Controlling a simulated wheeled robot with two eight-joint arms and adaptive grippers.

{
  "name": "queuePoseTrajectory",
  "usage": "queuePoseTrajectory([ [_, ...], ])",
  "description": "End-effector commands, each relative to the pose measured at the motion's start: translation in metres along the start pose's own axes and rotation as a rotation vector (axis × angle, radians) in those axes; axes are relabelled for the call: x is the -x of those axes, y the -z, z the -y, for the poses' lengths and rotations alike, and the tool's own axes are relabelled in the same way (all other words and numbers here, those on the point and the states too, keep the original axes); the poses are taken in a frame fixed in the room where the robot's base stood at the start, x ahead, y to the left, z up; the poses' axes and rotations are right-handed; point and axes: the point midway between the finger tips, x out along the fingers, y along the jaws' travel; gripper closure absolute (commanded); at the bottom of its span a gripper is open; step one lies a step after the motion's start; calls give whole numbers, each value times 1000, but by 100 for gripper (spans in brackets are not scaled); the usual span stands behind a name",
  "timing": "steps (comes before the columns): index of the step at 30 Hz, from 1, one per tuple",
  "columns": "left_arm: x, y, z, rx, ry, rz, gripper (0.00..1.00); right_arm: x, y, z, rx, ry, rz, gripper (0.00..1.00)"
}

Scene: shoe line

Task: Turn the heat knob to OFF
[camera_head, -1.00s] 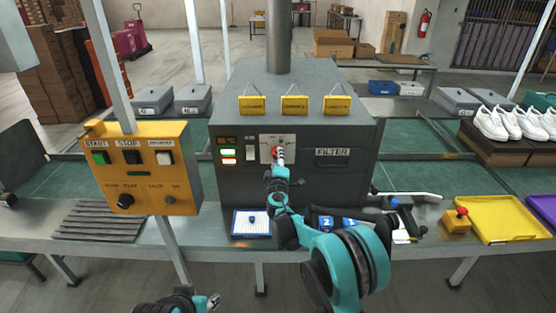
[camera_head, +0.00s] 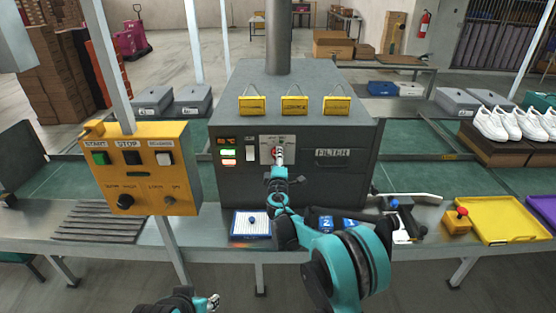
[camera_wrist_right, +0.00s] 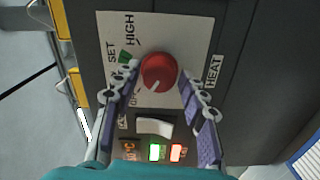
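The heat knob (camera_wrist_right: 158,72) is round and red, on a white plate marked HIGH, SET and HEAT on the grey machine (camera_head: 350,115). A pale mark shows on its lower-left side, near a lettered label partly hidden by a finger. My right gripper (camera_wrist_right: 160,72) is open, with one purple finger on each side of the knob and narrow gaps seeming to remain. In the head view, my right gripper (camera_head: 278,156) is at the knob and covers part of it. My left gripper (camera_head: 213,301) shows only partly at the bottom edge, away from the machine.
A white rocker switch (camera_wrist_right: 154,127) and lit green and red lamps (camera_wrist_right: 166,152) sit beside the knob plate. The yellow START/STOP box (camera_head: 145,165) stands left of the machine. A blue-edged tray (camera_head: 250,224) and a dark tool (camera_head: 408,215) lie on the bench in front.

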Motion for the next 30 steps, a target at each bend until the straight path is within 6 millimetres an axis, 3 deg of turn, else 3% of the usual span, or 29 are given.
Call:
queuePoseTrajectory([
  [9,0,0,0,0,0,0,60,1,0,0,-1,0,0,45],
  [13,0,0,0,0,0,0,60,10,0,0,-1,0,-1,45],
  [24,0,0,0,0,0,0,60,86,0,0,-1,0,-1,45],
  [30,0,0,0,0,0,0,60,113,1,0,-1,0,-1,45],
])
